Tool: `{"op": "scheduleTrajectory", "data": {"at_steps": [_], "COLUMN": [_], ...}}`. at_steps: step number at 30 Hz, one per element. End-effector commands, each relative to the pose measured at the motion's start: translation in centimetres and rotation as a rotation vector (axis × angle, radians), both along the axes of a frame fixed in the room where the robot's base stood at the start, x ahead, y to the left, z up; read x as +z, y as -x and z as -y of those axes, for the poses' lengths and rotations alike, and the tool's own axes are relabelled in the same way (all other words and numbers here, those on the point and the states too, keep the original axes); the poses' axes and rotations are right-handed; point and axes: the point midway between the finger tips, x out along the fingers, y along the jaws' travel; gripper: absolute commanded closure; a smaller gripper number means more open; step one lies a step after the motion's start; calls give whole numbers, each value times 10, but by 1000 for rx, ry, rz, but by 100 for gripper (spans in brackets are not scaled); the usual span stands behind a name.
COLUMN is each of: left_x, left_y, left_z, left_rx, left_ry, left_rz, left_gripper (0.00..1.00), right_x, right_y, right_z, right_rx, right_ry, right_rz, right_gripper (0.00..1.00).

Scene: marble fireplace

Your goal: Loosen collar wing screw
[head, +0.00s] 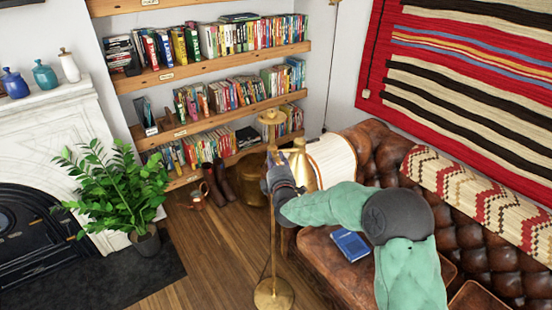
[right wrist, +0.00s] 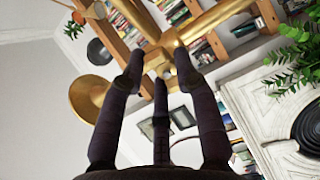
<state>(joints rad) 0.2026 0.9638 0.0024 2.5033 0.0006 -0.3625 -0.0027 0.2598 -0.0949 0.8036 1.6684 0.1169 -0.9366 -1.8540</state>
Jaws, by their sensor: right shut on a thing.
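A brass floor lamp stands in front of the sofa, with its pole (head: 273,235) upright on a round base (head: 273,293). In the right wrist view a brass collar and crossing tubes (right wrist: 172,40) lie just beyond my fingertips. My right gripper (head: 275,160) is at the upper pole, level with the collar. In the right wrist view its dark fingers (right wrist: 160,68) close around a small brass part at the collar, the wing screw, mostly hidden between the fingertips. A flared brass shade (right wrist: 88,98) is to the left there. My left gripper is not in view.
A leather sofa (head: 320,255) with a blue book (head: 350,243) is under my right arm. Bookshelves (head: 210,65) stand behind the lamp; boots (head: 218,185) and a brass pot (head: 245,188) are on the floor. A potted plant (head: 115,190) stands left. Wooden floor (head: 215,245) left of the lamp is clear.

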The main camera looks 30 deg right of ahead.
Motion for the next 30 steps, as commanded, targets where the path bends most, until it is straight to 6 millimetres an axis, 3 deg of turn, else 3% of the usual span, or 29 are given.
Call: {"op": "scheduleTrajectory", "data": {"at_steps": [9, 25, 26, 27, 28, 30], "left_x": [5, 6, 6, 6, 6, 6], "left_y": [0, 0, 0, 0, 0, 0], "left_z": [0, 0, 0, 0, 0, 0], "left_rx": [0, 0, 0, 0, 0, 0], "left_ry": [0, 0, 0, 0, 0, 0], "left_rz": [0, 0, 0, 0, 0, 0], "left_gripper": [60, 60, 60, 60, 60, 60], "right_x": [0, -1, -1, -1, -1, -1], "right_y": [0, 0, 0, 0, 0, 0], "right_z": [-1, -2, -2, -2, -1, -1], "right_rx": [1, 2, 2, 1, 1, 1], "right_ry": [110, 132, 132, 132, 132, 131], "right_rz": [-44, -54, -54, -54, -54, -54], "right_gripper": [100, 100, 66, 55, 46, 44]}}
